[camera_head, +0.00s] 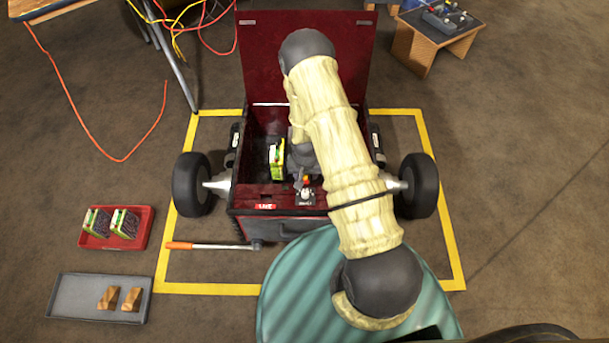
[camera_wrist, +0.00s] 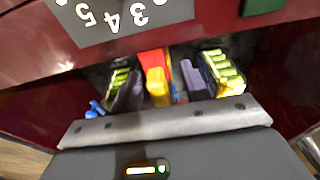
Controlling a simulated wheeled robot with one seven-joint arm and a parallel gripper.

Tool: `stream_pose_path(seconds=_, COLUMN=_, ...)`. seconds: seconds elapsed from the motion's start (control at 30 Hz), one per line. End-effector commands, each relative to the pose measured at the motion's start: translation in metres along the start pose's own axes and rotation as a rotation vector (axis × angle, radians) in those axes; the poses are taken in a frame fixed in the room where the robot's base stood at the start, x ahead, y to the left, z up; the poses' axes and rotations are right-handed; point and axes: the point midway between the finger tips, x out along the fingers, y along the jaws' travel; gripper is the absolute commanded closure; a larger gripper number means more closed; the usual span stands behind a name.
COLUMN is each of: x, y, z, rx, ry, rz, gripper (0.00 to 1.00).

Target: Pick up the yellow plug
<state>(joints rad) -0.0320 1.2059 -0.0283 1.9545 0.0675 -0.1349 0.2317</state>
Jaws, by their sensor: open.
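The yellow plug (camera_wrist: 157,88) shows in the wrist view as a small yellow block in front of a red part (camera_wrist: 152,62). My gripper (camera_wrist: 160,92) is open, with one dark grey finger on each side of the yellow block. I cannot tell whether either finger touches it. My arm hides much of the box's inside there.
A green-and-white module (camera_head: 277,158) stands inside the box. The box's raised lid (camera_head: 262,60) is behind, and wheels (camera_head: 190,184) flank it. A wrench with an orange handle (camera_head: 180,245), a red tray (camera_head: 142,240) and a grey tray (camera_head: 65,295) lie at left.

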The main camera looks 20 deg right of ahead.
Motion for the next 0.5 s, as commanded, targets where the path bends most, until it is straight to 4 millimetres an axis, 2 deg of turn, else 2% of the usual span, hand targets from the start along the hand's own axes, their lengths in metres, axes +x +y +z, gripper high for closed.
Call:
stream_pose_path(seconds=0.2, x=-0.0001, y=0.0, z=0.0001, rx=0.0, ry=0.0, rz=0.0, gripper=0.56)
stream_pose_path(seconds=0.43, x=-0.0001, y=-0.0002, z=0.0002, rx=0.0, ry=0.0, rz=0.0, gripper=1.0)
stream_pose_path(seconds=0.5, x=-0.0002, y=-0.0003, z=0.0002, rx=-0.001, ry=0.0, rz=0.0, gripper=1.0)
